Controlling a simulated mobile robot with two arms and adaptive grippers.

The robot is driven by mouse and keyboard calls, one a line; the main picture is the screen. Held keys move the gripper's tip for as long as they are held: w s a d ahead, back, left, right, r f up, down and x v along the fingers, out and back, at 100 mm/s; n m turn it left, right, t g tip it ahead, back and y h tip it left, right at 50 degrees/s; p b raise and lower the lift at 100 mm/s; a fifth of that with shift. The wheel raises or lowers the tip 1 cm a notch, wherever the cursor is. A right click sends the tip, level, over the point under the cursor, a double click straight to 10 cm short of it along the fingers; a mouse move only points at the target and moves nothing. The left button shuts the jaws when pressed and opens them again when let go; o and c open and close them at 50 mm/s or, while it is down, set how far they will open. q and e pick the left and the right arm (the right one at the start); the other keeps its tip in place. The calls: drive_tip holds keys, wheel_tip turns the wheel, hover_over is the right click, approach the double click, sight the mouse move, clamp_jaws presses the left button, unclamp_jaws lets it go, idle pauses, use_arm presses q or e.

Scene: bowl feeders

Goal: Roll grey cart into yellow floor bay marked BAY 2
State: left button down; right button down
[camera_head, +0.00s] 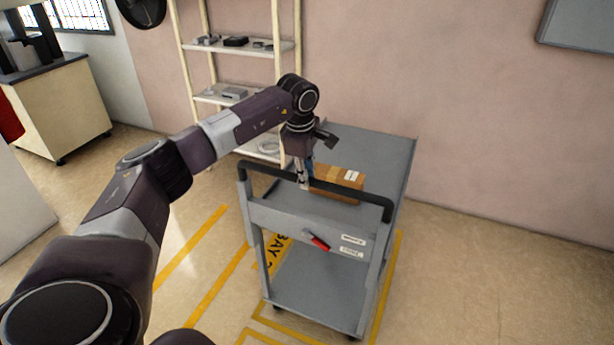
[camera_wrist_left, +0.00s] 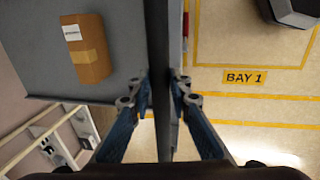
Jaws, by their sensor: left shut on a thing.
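The grey cart (camera_head: 300,225) stands upright over yellow floor lines, with a black push handle (camera_head: 345,196) facing me. My left gripper (camera_head: 304,182) is at that handle, left of its middle. In the left wrist view, the gripper (camera_wrist_left: 162,98) has its blue fingers on both sides of a dark upright bar (camera_wrist_left: 164,40), shut on it. Floor lettering "BAY" (camera_head: 277,256) shows beneath the cart; its number is largely hidden. Yellow lines (camera_head: 396,260) run along the cart's right side and in front (camera_head: 262,318). My right gripper is not in view.
A cardboard box (camera_head: 338,183) lies on the cart's top. A red-tipped lever (camera_head: 318,242) is on its near panel. The left wrist view shows a "BAY 1" label (camera_wrist_left: 244,77). A shelf rack (camera_head: 237,95) stands against the wall behind. Floor right of the cart is clear.

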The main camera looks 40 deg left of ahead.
use_arm(q)
drive_tip(key=c, duration=1.8)
unclamp_jaws()
wheel_tip(320, 180, up, 12)
drive_tip(key=s, duration=0.2)
drive_tip(key=shift+s+d, duration=0.15)
drive_tip(key=shift+d, duration=0.15)
drive_tip(key=shift+f, duration=0.1)
